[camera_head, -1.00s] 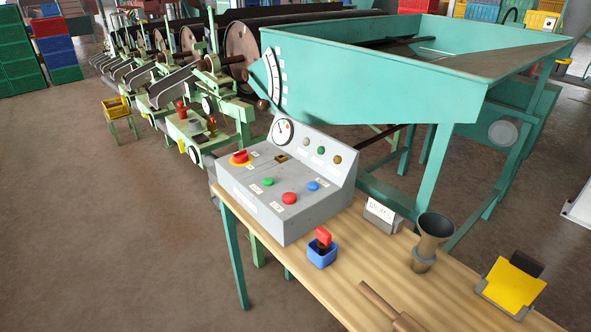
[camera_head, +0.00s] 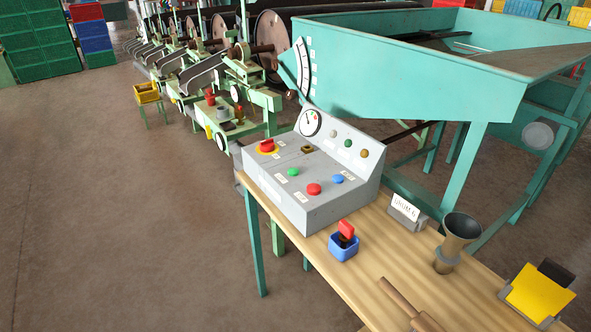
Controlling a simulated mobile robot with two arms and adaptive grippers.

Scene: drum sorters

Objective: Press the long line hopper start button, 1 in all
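A grey control box (camera_head: 318,210) sits on the left end of a wooden bench. Its sloped top carries a green button (camera_head: 293,172), a red button (camera_head: 313,189), a blue button (camera_head: 337,178) and a red knob on a yellow ring (camera_head: 267,147). Its raised back panel has a round dial (camera_head: 311,123) and several small lamps. The labels by the buttons are too small to read, so I cannot tell which is the hopper start. A large teal hopper (camera_head: 410,75) stands behind the box. Neither gripper is in view.
Green drum machines (camera_head: 225,115) stand behind left. The floor at left is clear.

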